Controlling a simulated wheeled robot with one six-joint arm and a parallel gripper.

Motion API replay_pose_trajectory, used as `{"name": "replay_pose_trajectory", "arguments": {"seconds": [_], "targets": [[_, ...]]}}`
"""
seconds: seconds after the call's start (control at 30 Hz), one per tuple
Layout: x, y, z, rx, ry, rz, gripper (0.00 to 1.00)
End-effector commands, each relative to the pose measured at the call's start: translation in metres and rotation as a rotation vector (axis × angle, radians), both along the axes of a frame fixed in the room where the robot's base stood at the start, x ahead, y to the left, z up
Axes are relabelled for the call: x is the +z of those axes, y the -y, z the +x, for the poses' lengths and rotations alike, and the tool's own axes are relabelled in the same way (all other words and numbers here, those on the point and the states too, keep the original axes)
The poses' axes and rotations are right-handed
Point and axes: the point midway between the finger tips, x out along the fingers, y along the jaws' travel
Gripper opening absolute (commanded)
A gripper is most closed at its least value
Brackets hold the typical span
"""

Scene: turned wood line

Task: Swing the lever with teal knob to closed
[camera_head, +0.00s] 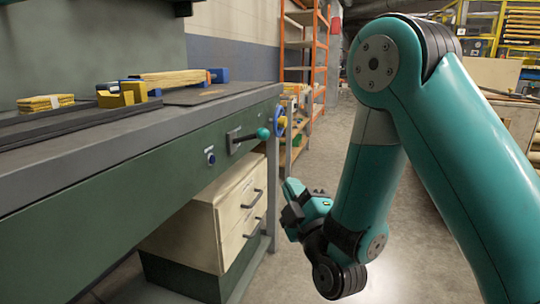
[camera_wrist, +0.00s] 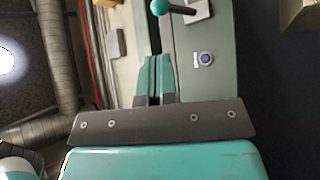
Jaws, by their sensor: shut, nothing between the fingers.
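The lever's teal knob (camera_head: 263,133) sticks out from the green front panel of the bench in the head view, on a short dark arm with a pale mounting plate (camera_head: 233,141). In the wrist view the teal knob (camera_wrist: 159,7) is at the top edge, with its rod running right to the plate (camera_wrist: 197,10). My gripper (camera_head: 290,200) is below and to the right of the knob in the head view, apart from it. In the wrist view my gripper's teal fingers (camera_wrist: 154,75) are together with nothing between them, short of the knob.
A blue button (camera_head: 211,158) sits on the panel left of the lever, and a blue and yellow handwheel (camera_head: 280,119) is right of it. Cream drawers (camera_head: 205,230) stand under the bench (camera_head: 120,185). Yellow blocks (camera_head: 122,95) lie on top. Floor to the right is open.

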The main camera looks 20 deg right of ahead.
Motion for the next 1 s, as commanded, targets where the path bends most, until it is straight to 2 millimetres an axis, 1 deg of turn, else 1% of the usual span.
{"name": "replay_pose_trajectory", "arguments": {"seconds": [0.03,0.2,0.4,0.6,0.7,0.8,1.0], "targets": [[0.008,0.0,0.004,0.0,0.0,0.0,0.0],[0.019,-0.002,0.021,0.0,-0.001,0.002,0.0],[0.029,-0.005,0.064,0.001,0.005,0.005,0.0],[0.043,-0.009,0.099,0.001,0.001,0.005,0.0],[0.049,-0.01,0.112,0.001,0.001,0.004,0.0],[0.052,-0.011,0.12,0.001,-0.002,0.005,0.0],[0.053,-0.012,0.125,0.003,-0.002,0.004,0.0]]}}
